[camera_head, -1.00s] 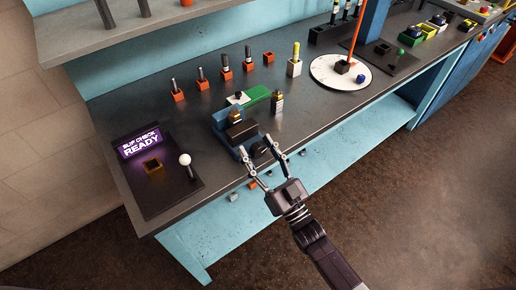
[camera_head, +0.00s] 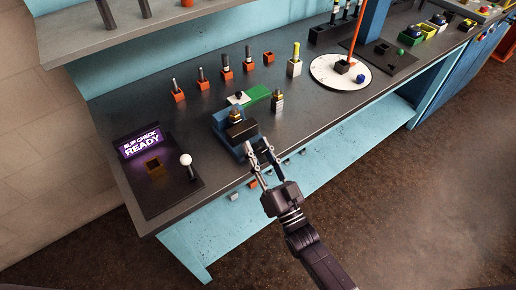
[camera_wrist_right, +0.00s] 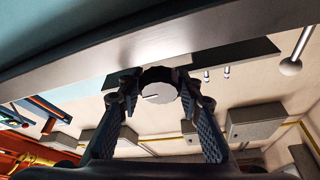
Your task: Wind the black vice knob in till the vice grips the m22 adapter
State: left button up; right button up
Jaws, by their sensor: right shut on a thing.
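The blue vice (camera_head: 222,130) with its dark jaw block stands near the front edge of the bench. A brass-coloured piece, which looks like the m22 adapter (camera_head: 236,116), sits upright in it; I cannot tell whether the jaws touch it. My right gripper (camera_head: 261,151) is at the front of the vice. In the right wrist view its two fingers (camera_wrist_right: 160,104) are shut on opposite sides of the round black knob (camera_wrist_right: 160,93), which has a pale face with a dark line. In the head view the fingertips mostly hide the knob. My left gripper is not in view.
A panel with a lit purple sign (camera_head: 141,145) and a white-balled lever (camera_head: 186,160) is to the left. A green piece (camera_head: 257,94) and a holder with a fitting (camera_head: 277,101) stand behind the vice. Several orange holders line the back; a white disc (camera_head: 330,70) is right.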

jog(key=o, duration=1.2)
jog(key=shift+c, duration=0.2)
jog(key=shift+f, duration=0.1)
